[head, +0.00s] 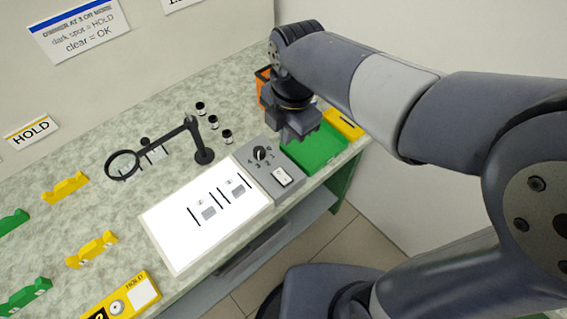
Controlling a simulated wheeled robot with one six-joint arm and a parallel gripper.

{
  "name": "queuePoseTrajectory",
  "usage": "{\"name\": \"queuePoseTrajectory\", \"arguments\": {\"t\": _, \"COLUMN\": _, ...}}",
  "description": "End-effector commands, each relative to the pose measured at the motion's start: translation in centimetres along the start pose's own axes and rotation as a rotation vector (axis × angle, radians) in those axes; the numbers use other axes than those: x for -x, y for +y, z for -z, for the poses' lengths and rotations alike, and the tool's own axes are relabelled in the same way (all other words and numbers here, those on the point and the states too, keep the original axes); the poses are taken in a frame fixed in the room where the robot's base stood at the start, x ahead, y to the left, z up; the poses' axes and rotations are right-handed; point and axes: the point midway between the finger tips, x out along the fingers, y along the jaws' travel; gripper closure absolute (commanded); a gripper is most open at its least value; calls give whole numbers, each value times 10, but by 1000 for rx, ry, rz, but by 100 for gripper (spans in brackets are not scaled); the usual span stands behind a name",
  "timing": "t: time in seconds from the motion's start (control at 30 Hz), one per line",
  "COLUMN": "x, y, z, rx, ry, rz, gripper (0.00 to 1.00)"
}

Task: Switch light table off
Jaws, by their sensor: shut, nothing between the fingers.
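The light table (172,236) lies on the bench and its panel glows bright white. Several dark rods and small grey pieces lie on it. At its right end is a grey control box (262,178) with a black rotary knob (261,153) marked with numbers and a white rocker switch (282,177). The knob's exact setting and the rocker's tilt are too small to tell. My gripper (299,139) points down just right of and behind the control box, near the green tray. It is shut and empty, apart from the knob and the switch.
A green tray (322,152), a yellow tray (344,124) and an orange container (263,76) stand around my gripper. A magnifier on a stand (203,156) and several small black-and-white pots (213,122) are behind the table. Yellow rests (92,249) are at left.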

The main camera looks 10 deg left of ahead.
Motion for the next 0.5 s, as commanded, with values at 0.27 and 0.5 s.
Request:
{"name": "queuePoseTrajectory", "arguments": {"t": 0.27, "x": -3, "y": 0, "z": 0, "rx": -4, "ry": 1, "rz": 0, "gripper": 100}}
{"name": "queuePoseTrajectory", "arguments": {"t": 0.5, "x": -37, "y": -1, "z": 0, "rx": -5, "ry": 3, "rz": 6, "gripper": 100}}
